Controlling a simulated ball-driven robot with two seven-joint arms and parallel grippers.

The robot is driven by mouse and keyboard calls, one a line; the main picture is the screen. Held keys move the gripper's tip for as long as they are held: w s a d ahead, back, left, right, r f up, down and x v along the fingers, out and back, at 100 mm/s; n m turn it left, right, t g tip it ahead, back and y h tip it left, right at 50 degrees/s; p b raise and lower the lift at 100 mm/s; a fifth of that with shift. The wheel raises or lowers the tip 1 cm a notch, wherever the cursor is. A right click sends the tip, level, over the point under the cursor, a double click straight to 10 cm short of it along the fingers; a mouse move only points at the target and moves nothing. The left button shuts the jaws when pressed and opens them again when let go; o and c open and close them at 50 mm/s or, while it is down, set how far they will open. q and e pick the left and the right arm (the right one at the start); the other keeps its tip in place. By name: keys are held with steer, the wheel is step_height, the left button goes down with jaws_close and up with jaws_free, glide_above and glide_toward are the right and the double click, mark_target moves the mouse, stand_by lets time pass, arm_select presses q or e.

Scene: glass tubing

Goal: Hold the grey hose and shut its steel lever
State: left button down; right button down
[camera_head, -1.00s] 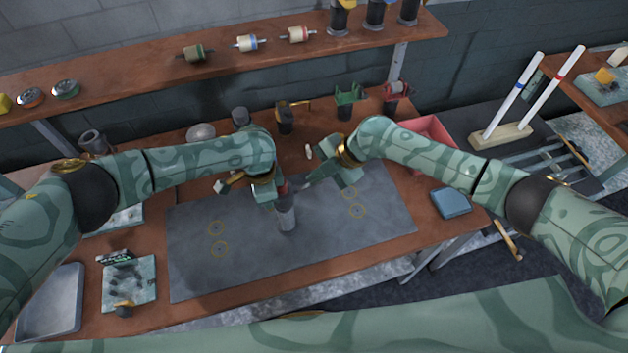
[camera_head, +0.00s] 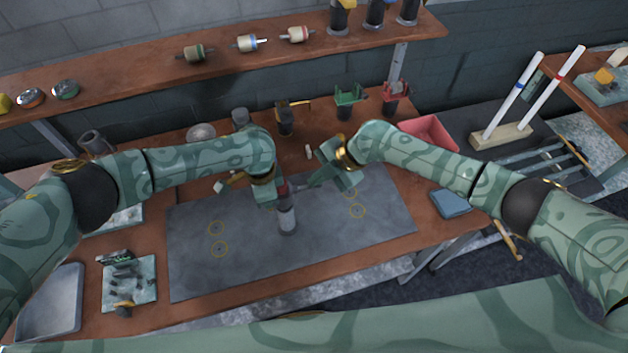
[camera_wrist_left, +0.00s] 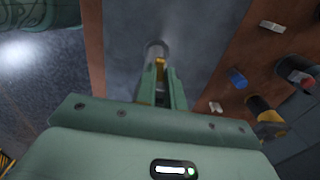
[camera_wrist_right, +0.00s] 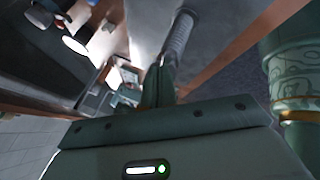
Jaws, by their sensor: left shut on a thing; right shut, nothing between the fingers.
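The grey hose (camera_head: 287,213) stands upright near the middle of the grey mat (camera_head: 230,265), with a dark reddish part near its top. My left gripper (camera_head: 276,194) is shut on the hose near its upper end. The hose also shows at the left fingertips in the left wrist view (camera_wrist_left: 155,47), and in the right wrist view (camera_wrist_right: 180,35). My right gripper (camera_head: 308,186) is shut and empty, its fingertips close to the right side of the hose top. I cannot tell whether they touch it. The steel lever is not clearly visible; the fingers cover that area.
A red tray (camera_head: 428,132) and a blue box (camera_head: 450,203) lie to the right. Green (camera_head: 349,97) and red (camera_head: 394,95) holders stand at the back. A grey tray (camera_head: 50,300) is at the front left. The mat around the hose is clear.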

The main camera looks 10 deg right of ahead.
steer(key=shift+d+f, duration=0.35)
steer(key=shift+f, duration=0.6)
steer(key=shift+d+f, duration=0.3)
steer(key=shift+f, duration=0.6)
stand_by(0.8)
steer(key=shift+a+f, duration=0.15)
steer(key=shift+a, duration=0.1)
steer(key=shift+f, duration=0.2)
stand_by(0.6)
steer(key=shift+d+f, duration=0.2)
steer(key=shift+f, duration=1.15)
stand_by(1.2)
steer(key=shift+r, duration=0.15)
steer(key=shift+a+r, duration=0.25)
steer(key=shift+r, duration=1.3)
steer(key=shift+a+r, duration=0.3)
steer(key=shift+r, duration=1.3)
steer(key=shift+a+r, duration=0.25)
steer(key=shift+r, duration=1.3)
